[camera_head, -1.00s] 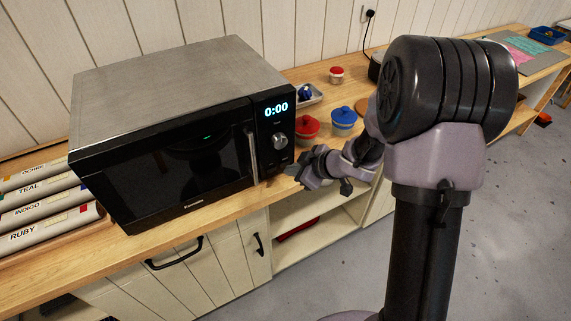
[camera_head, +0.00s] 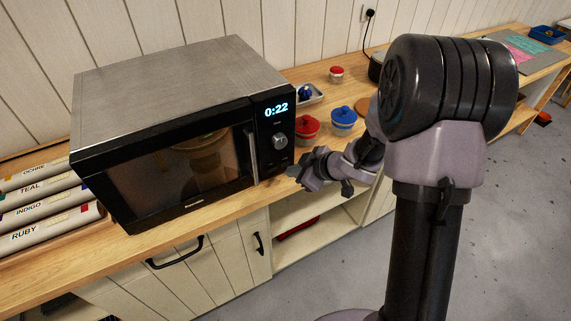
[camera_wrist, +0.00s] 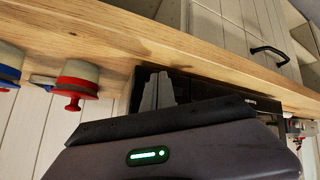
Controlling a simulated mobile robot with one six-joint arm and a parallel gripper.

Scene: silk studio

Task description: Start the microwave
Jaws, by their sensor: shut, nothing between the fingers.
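The microwave (camera_head: 170,82) stands on the wooden counter with its door shut. Its display (camera_head: 276,109) reads 0:22, and the window (camera_head: 180,165) is lit with a warm glow, showing a roundish thing inside that I cannot make out. The round dial (camera_head: 280,141) sits below the display, right of the door handle (camera_head: 252,155). My gripper (camera_head: 291,171) is shut and empty, just in front of the panel's lower right part. In the wrist view, my gripper's fingers (camera_wrist: 158,92) show against the dark microwave front; I cannot tell whether they touch it.
Labelled rolls (camera_head: 45,213) lie at the left. A small red-lidded jar (camera_head: 336,74) stands behind. The counter front has cupboard handles (camera_head: 175,252).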

